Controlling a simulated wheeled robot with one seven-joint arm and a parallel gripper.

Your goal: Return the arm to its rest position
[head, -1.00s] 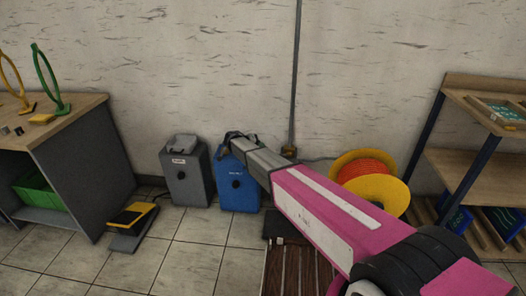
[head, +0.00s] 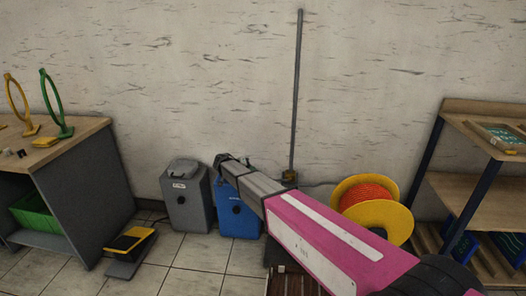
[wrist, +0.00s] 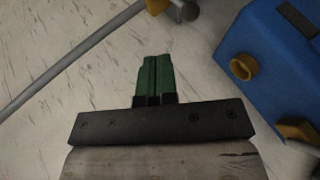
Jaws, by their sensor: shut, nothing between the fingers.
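My gripper (wrist: 153,78) shows in the wrist view as two green fingers side by side on a dark mount, shut with nothing between them. In the head view my pink and grey arm reaches from the lower right toward the wall, and its gripper end (head: 222,160) is in front of the top of the blue box (head: 238,218). The fingers are too small to make out there. The blue box with a yellow-brown knob also shows at the right of the wrist view (wrist: 268,75), apart from the fingers.
A grey box (head: 187,205) stands left of the blue one. An orange reel with yellow flanges (head: 385,222) is right of my arm. A desk (head: 85,135) with hoop stands is at left, a shelf (head: 470,195) at right. A yellow-black pedal (head: 130,240) lies on the tiled floor.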

